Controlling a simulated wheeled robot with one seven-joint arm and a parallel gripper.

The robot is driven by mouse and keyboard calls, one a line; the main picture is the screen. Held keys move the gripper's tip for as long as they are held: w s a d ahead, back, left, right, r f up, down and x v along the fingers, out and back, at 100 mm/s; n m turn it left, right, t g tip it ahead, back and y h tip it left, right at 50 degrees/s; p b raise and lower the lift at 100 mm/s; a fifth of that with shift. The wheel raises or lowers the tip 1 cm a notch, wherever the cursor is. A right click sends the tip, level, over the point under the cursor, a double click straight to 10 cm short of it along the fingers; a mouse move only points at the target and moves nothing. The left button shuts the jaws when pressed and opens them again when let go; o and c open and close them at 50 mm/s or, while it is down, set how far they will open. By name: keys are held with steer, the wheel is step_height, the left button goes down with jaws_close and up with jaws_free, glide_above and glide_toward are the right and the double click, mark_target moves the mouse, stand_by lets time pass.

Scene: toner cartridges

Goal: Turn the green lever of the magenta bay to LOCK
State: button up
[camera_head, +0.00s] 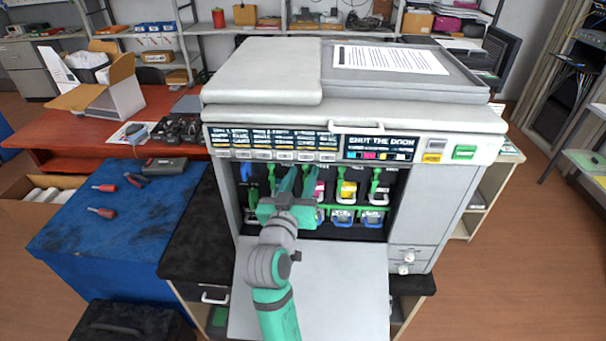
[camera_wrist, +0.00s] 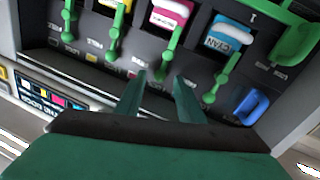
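The magenta cartridge (camera_wrist: 172,14) sits in its bay at the top of the wrist view, and its front shows in the head view (camera_head: 319,189). Its green lever (camera_wrist: 173,44) hangs in front of it, with its end near the small panel lettering. My gripper (camera_wrist: 160,78) is open, its two green fingers on either side of the lever's lower end. I cannot tell whether they touch it. In the head view my gripper (camera_head: 297,182) reaches into the open printer (camera_head: 350,113) and hides part of the left bays. The lettering is too blurred to read surely.
The cyan cartridge (camera_wrist: 228,37) and its green lever (camera_wrist: 228,75) are close on the right in the wrist view. A blue handle (camera_wrist: 250,105) is beyond. The yellow cartridge (camera_head: 347,190) stands on the other side. The lowered door (camera_head: 335,290) lies below my arm.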

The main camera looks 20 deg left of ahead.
steer(key=s, duration=1)
steer(key=shift+d, duration=0.45)
steer(key=shift+w+f, duration=0.1)
steer(key=s+d+f+g, duration=0.1)
steer(key=s+d+f, duration=0.4)
steer(key=f, duration=0.5)
steer(key=s+d+f+g, duration=0.1)
steer(key=s+d+f, duration=0.2)
steer(key=s+f, duration=0.55)
steer(key=s+d+f+m, duration=0.1)
steer(key=s+d+f, duration=0.1)
steer(key=s+d, duration=0.2)
steer(key=s+d+f+m+h, duration=0.1)
steer(key=s+d+f, duration=0.1)
steer(key=s, duration=0.7)
steer(key=s+d+f+m, duration=0.1)
steer(key=s+d+f, duration=0.1)
steer(key=s+d, duration=0.3)
steer(key=s, duration=0.2)
steer(key=shift+s+d+f+g+h, duration=0.2)
steer(key=shift+s+d+g+h, duration=0.1)
steer(key=shift+s+d+g, duration=0.1)
steer(key=shift+c, duration=0.3)
